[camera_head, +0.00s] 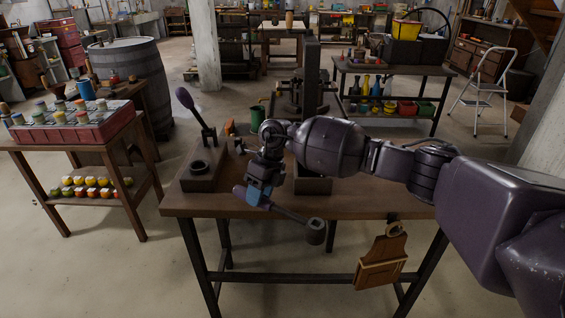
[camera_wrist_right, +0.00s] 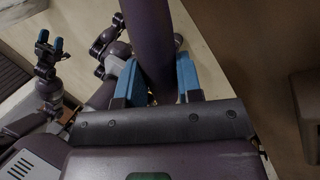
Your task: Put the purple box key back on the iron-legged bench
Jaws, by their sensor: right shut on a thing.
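The purple box key has a purple handle and a dark shaft (camera_head: 288,214) ending in a round socket. My right gripper (camera_head: 254,196) is shut on its handle and holds it tilted over the front edge of the iron-legged bench (camera_head: 375,207). In the right wrist view the purple handle (camera_wrist_right: 150,40) runs between the blue fingers. The key appears clear of the bench top; its exact height is unclear. My left gripper (camera_wrist_right: 49,42) shows only in the wrist view, open and empty. My right arm hides part of the bench.
A wooden clipboard-like piece (camera_head: 382,262) hangs at the front right. The bench's front-left top is clear.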

